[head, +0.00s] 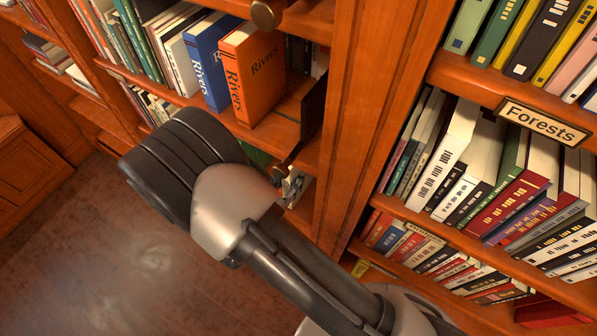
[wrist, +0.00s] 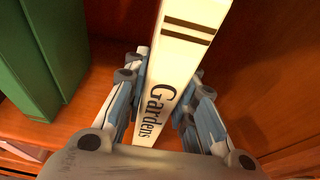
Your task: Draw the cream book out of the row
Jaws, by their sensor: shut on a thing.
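The cream book (wrist: 172,80), with "Gardens" and dark bands on its spine, stands between the two fingers of my gripper (wrist: 163,98) in the wrist view. The fingers are shut on it, one on each side of the spine. Green books (wrist: 40,60) stand to its left with a gap between. In the head view my gripper (head: 290,185) is at a lower shelf, mostly behind my arm, and I cannot make out the cream book there. How far the book stands out from the row cannot be told.
In the head view, an orange "Rivers" book (head: 258,75) and a blue one (head: 207,58) stand on the shelf above. A wooden upright (head: 365,100) and the "Forests" shelves (head: 470,85) are to the right.

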